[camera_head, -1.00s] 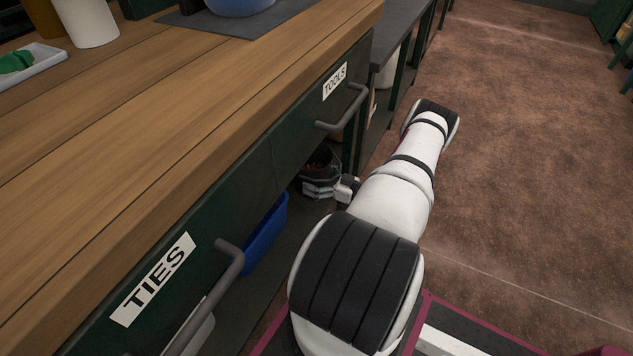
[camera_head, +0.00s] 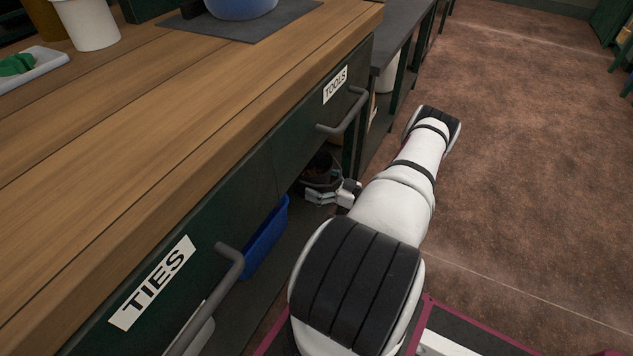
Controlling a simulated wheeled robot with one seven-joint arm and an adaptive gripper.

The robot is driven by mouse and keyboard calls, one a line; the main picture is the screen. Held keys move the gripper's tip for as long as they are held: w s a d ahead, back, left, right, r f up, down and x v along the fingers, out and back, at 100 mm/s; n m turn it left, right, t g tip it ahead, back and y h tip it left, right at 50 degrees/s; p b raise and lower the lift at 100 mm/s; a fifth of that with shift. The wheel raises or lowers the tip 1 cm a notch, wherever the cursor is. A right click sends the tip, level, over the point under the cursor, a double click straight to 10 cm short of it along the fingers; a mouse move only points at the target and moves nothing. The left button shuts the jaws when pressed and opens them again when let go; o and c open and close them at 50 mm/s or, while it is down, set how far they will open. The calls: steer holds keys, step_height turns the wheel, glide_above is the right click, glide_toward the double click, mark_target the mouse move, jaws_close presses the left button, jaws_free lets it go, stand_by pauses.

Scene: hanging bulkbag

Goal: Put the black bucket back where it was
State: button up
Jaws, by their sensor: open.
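The black bucket (camera_head: 321,168) is in the shelf space under the workbench, below the TOOLS drawer. Only its upper part shows, with something dark reddish inside; the drawer front and my gripper hide the rest. My gripper (camera_head: 322,195) is at the bucket's near side, reaching in under the bench from the right. Its jaws are open. I cannot tell whether a finger touches the bucket.
A blue bin (camera_head: 266,238) stands on the lower shelf (camera_head: 262,292), left of the bucket. The TOOLS handle (camera_head: 345,115) and TIES handle (camera_head: 215,290) stick out above. A dark bench leg (camera_head: 349,150) is close behind the bucket. The floor (camera_head: 530,150) at right is clear.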

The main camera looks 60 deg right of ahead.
steer(key=s+p, duration=0.2)
steer(key=s, duration=0.9)
steer(key=shift+s+d, duration=0.2)
steer(key=shift+d, duration=0.2)
